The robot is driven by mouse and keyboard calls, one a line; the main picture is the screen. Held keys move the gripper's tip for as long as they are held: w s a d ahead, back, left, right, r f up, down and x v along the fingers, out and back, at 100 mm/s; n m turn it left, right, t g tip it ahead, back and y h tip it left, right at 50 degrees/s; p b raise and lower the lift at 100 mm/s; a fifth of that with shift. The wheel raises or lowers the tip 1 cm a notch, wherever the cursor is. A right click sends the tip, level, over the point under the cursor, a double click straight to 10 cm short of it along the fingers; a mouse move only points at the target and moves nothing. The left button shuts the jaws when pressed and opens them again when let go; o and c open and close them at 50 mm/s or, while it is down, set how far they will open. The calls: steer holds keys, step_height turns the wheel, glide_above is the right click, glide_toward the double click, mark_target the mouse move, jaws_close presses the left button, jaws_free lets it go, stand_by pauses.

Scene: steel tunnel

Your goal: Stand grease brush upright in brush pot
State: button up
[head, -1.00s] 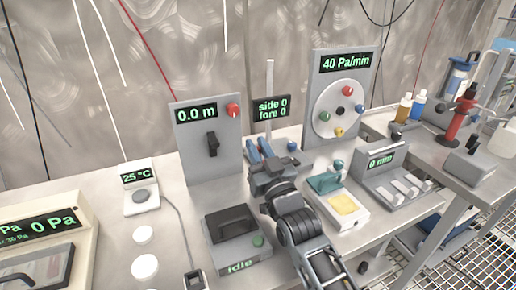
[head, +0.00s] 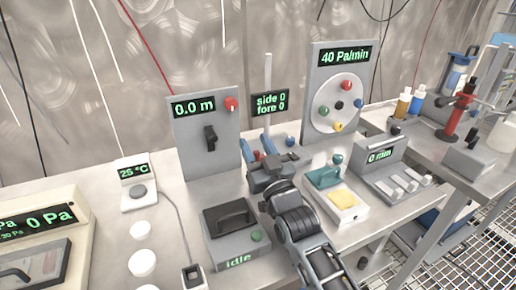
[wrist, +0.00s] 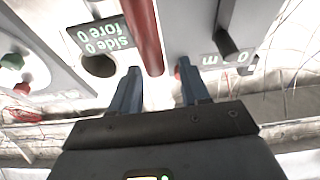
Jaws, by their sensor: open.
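A red rod (wrist: 143,35), which looks like the grease brush's handle, extends in the wrist view from the top edge to between my fingers. In the head view a small red part (head: 257,155) shows between the blue fingers. My gripper (head: 256,150) is open, in front of the side/fore display; its fingers also show in the wrist view (wrist: 160,85) on either side of the rod, with gaps. The bristles are not visible. A dark round shape (wrist: 98,66) beside the display may be the brush pot's mouth; I cannot tell.
The side/fore display (head: 270,104) and the 0.0 m panel (head: 207,135) stand close behind my gripper. A dial panel (head: 338,95) stands to the right.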

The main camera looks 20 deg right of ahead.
steer(key=shift+r+p, duration=0.45)
steer(key=shift+r, duration=0.05)
steer(key=shift+s+r, duration=0.1)
steer(key=shift+s, duration=0.1)
steer(key=s+b, duration=0.1)
steer(key=s, duration=1.3)
steer(key=shift+s+f, duration=0.25)
steer(key=shift+f, duration=0.2)
steer(key=shift+g, duration=0.6)
steer(key=s+f, duration=0.1)
steer(key=s, duration=0.1)
steer(key=s+f, duration=0.1)
steer(key=s, duration=0.1)
steer(key=s+f, duration=0.2)
steer(key=shift+s, duration=0.4)
steer(key=s+f+g, duration=0.1)
steer(key=s+g, duration=0.4)
steer(key=s, duration=2.3)
steer(key=shift+s, duration=0.2)
